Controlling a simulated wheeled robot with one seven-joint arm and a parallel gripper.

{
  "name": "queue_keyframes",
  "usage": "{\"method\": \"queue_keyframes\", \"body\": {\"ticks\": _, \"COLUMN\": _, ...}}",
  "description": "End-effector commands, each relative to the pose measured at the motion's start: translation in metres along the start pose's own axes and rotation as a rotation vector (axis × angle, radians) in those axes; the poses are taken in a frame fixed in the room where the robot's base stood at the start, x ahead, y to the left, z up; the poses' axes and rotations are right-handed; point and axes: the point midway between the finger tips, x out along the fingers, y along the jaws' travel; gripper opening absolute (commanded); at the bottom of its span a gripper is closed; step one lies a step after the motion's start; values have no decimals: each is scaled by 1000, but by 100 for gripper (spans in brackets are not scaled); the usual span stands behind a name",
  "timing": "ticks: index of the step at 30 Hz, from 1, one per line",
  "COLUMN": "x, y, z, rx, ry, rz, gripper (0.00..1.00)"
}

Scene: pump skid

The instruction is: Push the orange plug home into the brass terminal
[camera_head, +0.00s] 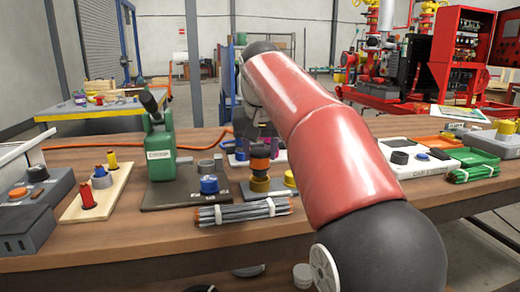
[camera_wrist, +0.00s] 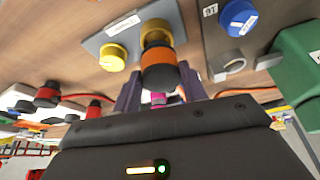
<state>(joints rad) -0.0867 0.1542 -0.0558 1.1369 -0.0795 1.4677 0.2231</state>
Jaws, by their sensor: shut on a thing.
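The orange plug (camera_head: 260,164), an orange band with black parts, stands upright over the brass terminal (camera_head: 260,185) on the bench. In the wrist view the plug (camera_wrist: 158,57) is between the two fingers of my gripper (camera_wrist: 160,88), which is shut on it. The brass terminal (camera_wrist: 152,27) shows beyond the plug, in line with it, on a grey plate (camera_wrist: 185,30). The plug's lower black part meets or sits just above the terminal; I cannot tell how deep it is.
A yellow cap (camera_wrist: 112,57) sits on the same plate, close beside the terminal. A dark plate (camera_head: 170,196) to the left bears a green box (camera_head: 158,150), a blue cap (camera_head: 209,185) and a grey ring. A cable bundle (camera_head: 242,211) lies in front. Bare bench shows nearer me.

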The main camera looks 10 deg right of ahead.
Motion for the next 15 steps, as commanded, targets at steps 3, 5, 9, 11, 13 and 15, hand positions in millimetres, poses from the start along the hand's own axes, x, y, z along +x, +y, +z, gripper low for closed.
{"method": "queue_keyframes", "body": {"ticks": 3, "x": 3, "y": 0, "z": 1, "rx": 0, "ry": 0, "rz": 0, "gripper": 15}}
{"method": "queue_keyframes", "body": {"ticks": 5, "x": 4, "y": 0, "z": 2, "rx": 0, "ry": 0, "rz": 0, "gripper": 15}}
{"method": "queue_keyframes", "body": {"ticks": 9, "x": 6, "y": 0, "z": 3, "rx": 0, "ry": 0, "rz": 0, "gripper": 15}}
{"method": "queue_keyframes", "body": {"ticks": 11, "x": 8, "y": 0, "z": 3, "rx": 0, "ry": 0, "rz": 0, "gripper": 15}}
{"method": "queue_keyframes", "body": {"ticks": 13, "x": 9, "y": 0, "z": 4, "rx": 0, "ry": 0, "rz": 0, "gripper": 15}}
{"method": "queue_keyframes", "body": {"ticks": 15, "x": 10, "y": 0, "z": 4, "rx": 0, "ry": 0, "rz": 0, "gripper": 15}}
